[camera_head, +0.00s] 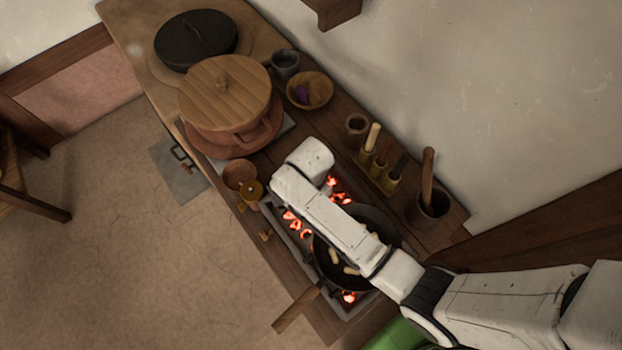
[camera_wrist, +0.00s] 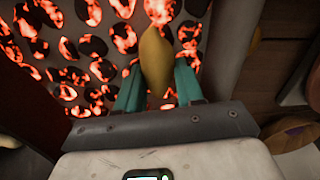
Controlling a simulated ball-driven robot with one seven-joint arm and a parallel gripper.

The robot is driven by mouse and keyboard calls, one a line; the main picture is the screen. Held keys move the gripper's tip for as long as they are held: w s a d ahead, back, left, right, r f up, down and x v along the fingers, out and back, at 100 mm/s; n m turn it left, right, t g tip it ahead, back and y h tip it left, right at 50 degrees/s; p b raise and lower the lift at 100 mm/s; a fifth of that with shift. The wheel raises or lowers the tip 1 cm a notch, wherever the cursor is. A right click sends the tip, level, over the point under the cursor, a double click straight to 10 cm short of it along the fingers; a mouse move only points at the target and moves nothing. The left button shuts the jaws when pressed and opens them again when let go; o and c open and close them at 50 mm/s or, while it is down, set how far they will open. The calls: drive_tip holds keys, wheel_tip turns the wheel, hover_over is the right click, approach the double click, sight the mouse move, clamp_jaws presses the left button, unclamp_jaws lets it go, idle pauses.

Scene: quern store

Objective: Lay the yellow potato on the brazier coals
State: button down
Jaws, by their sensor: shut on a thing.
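The yellow potato (camera_wrist: 156,58) is held upright between the two teal fingers of my gripper (camera_wrist: 156,80) in the wrist view. Behind it are the glowing red and black coals (camera_wrist: 75,48) of the brazier; whether the potato touches them I cannot tell. In the head view the brazier (camera_head: 272,207) is a grey-rimmed tray set in the wooden counter, with coals (camera_head: 297,224) showing on either side of my arm. My arm hides the gripper fingers and the potato there.
A dark pan (camera_head: 323,262) with pale pieces sits on the near part of the brazier, its wooden handle (camera_head: 298,307) jutting out. A large lidded pot (camera_head: 225,92), small cups (camera_head: 239,175), a bowl (camera_head: 321,89) with a purple item and a mortar (camera_head: 427,205) stand around.

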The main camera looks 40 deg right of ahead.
drive_tip(key=c, duration=0.7)
unclamp_jaws()
drive_tip(key=shift+f, duration=0.1)
wheel_tip(320, 180, up, 13)
drive_tip(key=s+d+n, duration=0.2)
drive_tip(key=s+n, duration=0.3)
drive_tip(key=s+d+n, duration=0.3)
drive_tip(key=s+n, duration=0.2)
drive_tip(key=s+d+n+t, duration=0.1)
drive_tip(key=s+d+n, duration=0.1)
drive_tip(key=s+n, duration=0.3)
drive_tip(key=shift+s+d+f, duration=0.1)
drive_tip(key=shift+s+d, duration=0.15)
drive_tip(key=shift+s, duration=0.15)
drive_tip(key=shift+s+d+n, duration=0.2)
drive_tip(key=shift+s+n, duration=0.15)
drive_tip(key=shift+n, duration=0.15)
